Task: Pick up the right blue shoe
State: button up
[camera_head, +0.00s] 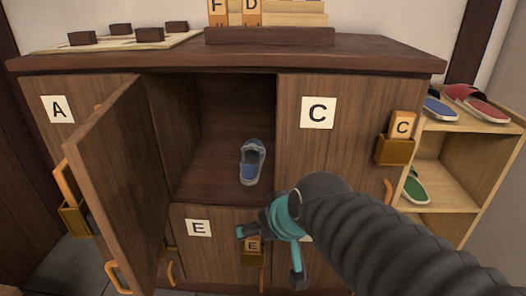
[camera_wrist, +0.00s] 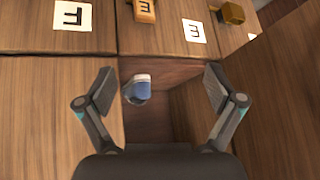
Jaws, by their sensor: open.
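A single blue shoe (camera_head: 253,162) with a pale sole stands on the floor of the open cubby between doors A and C. It also shows in the wrist view (camera_wrist: 138,90), between my fingers but nearer the left one. My gripper (camera_head: 269,256) is open and empty. In the head view it is in front of the cabinet, below and to the right of the shoe, near label E. In the wrist view my gripper (camera_wrist: 160,85) has its fingers spread wide, apart from the shoe. A blue slipper (camera_head: 440,108) lies on the side shelf.
The open cubby door (camera_head: 115,180) swings out on the left. Door C (camera_head: 335,145) is shut. Tag holders (camera_head: 394,151) and handles stick out from the fronts. Red and green slippers are on the right shelf (camera_head: 450,180). The cubby around the shoe is clear.

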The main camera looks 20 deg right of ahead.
jog(key=w+a+r+t+p, duration=0.2)
jog(key=w+a+r, duration=0.15)
jog(key=w, duration=0.55)
jog(key=m+t+h+p, duration=0.2)
jog(key=m+h+p, duration=0.2)
jog(key=h+p, duration=0.15)
send_near(251, 152)
jog(key=x, duration=0.2)
jog(key=b+x, duration=0.1)
jog(key=x, duration=0.4)
jog(key=shift+w+d+f+b, duration=0.1)
jog(key=shift+d+f+b, duration=0.05)
jog(key=shift+d+b, duration=0.25)
jog(key=x, duration=0.4)
jog(key=shift+w+a+f+b, duration=0.15)
jog(key=shift+w+a+b, duration=0.1)
jog(key=shift+w+b, duration=0.2)
jog(key=shift+w+d+f, duration=0.15)
jog(key=shift+w+f, duration=0.05)
jog(key=shift+w, duration=0.3)
jog(key=c, duration=1.5)
jog(key=shift+r, duration=0.1)
jog(key=shift+c, duration=0.2)
